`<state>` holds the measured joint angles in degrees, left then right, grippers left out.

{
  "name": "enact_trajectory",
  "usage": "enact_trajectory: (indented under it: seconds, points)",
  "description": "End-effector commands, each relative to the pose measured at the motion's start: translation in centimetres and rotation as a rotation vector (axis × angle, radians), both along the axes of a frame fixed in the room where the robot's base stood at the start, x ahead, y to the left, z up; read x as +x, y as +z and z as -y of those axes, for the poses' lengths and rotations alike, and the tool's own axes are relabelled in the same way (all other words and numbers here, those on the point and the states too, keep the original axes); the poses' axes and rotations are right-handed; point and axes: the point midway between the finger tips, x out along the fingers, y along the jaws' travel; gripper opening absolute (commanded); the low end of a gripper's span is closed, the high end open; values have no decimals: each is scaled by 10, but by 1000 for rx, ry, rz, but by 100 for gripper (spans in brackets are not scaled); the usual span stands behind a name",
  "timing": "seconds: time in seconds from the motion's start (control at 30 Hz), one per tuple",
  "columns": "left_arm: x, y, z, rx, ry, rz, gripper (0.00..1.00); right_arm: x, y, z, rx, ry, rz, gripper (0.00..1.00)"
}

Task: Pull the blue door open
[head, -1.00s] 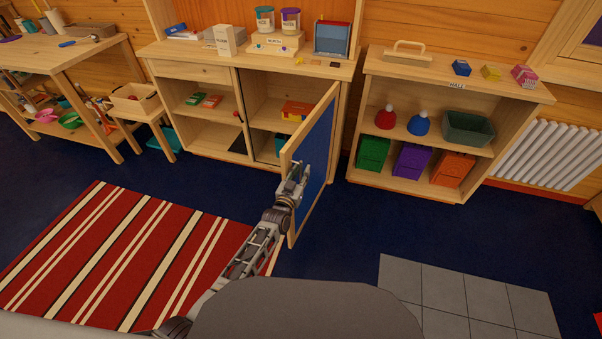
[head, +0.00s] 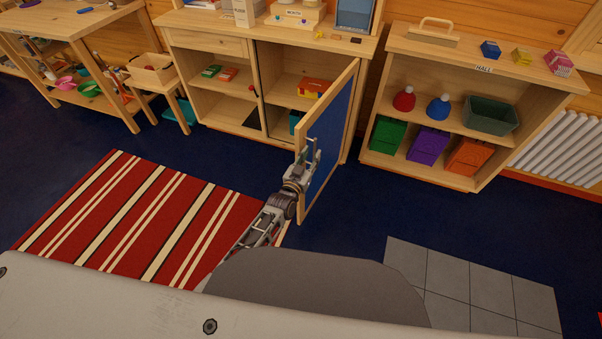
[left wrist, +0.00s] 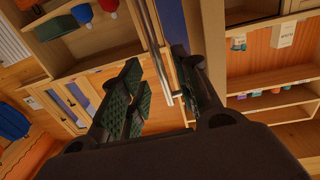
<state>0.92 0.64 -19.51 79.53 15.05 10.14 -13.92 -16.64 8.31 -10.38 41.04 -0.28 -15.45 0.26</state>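The blue door (head: 335,130), a blue panel in a light wood frame, stands swung well out from the wooden cabinet (head: 215,110), hinged on its right side. My left gripper (head: 308,168) is at the panel's face near the free edge, by the silver bar handle (head: 317,150). In the left wrist view the handle (left wrist: 155,50) runs down between the two green-padded fingers of the gripper (left wrist: 160,95). It lies closer to the right finger, with a gap to the left one. The fingers look apart. My right gripper is out of view.
The open compartment holds a red and yellow box (head: 314,88). A low shelf (head: 440,60) with hats and coloured boxes stands right of the door. A striped rug (head: 140,220) and grey tiles (head: 470,290) lie on the blue floor (head: 350,225).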

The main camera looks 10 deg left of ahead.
Motion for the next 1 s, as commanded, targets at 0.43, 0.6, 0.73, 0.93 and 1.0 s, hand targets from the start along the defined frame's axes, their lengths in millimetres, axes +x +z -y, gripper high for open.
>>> enact_trajectory:
  seconds: [0.43, 0.6, 0.73, 0.93, 1.0]
  points:
    - [-40, -1, -12, 0, 0, -1, 32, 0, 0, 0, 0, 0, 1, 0]
    - [-55, -1, -17, 1, 0, -2, 32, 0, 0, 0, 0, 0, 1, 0]
    - [-65, -1, -20, 1, 0, -2, 32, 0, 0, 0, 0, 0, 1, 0]
    - [-76, -1, -23, 0, 0, -1, 32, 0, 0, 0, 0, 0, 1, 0]
    - [-77, 0, -24, 0, 0, -1, 32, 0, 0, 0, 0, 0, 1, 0]
